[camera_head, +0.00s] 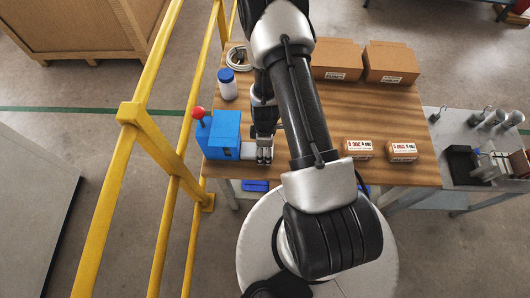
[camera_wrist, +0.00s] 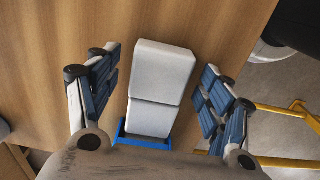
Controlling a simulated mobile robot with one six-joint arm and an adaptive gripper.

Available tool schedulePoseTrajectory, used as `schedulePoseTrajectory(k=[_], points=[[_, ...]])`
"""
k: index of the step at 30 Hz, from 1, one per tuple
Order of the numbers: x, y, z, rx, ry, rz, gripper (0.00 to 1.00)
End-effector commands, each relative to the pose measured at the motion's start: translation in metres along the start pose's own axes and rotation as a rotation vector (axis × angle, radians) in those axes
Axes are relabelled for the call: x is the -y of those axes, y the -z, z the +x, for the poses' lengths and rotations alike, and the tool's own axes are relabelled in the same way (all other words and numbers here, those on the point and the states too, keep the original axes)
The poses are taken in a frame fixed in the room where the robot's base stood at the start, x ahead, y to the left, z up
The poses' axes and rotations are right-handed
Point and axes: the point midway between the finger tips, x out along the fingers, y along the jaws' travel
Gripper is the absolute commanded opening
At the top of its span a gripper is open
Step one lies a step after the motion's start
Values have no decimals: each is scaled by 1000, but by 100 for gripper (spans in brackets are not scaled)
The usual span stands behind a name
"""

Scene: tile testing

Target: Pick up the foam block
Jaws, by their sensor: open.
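The foam block is a white, round-edged block (camera_wrist: 160,70) between my fingers in the wrist view. A seam or edge crosses it; I cannot tell whether it is one block or two. Its lower end meets a blue part (camera_wrist: 145,141). My gripper (camera_wrist: 160,95) is open, with a blue-padded finger on each side of the block and a gap to both. In the head view my gripper (camera_head: 264,154) is low over the table's front left. A pale block (camera_head: 248,151) shows there beside a blue fixture (camera_head: 224,130); my gripper partly hides it.
The fixture has a red ball knob (camera_head: 198,113). A white jar with a blue lid (camera_head: 227,84) stands behind it. Cardboard boxes (camera_head: 337,60) and small labelled boxes (camera_head: 358,148) are on the wooden table (camera_head: 345,110). A yellow rail (camera_head: 132,113) runs along the left.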

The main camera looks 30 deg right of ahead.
Motion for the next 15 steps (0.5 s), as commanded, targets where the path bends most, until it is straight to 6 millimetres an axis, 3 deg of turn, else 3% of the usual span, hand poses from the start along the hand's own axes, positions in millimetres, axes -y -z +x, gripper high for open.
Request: schedulePoseTrajectory(k=[5,15], points=[[0,0,-1,0,0,0,72],[0,0,-1,0,0,0,49]])
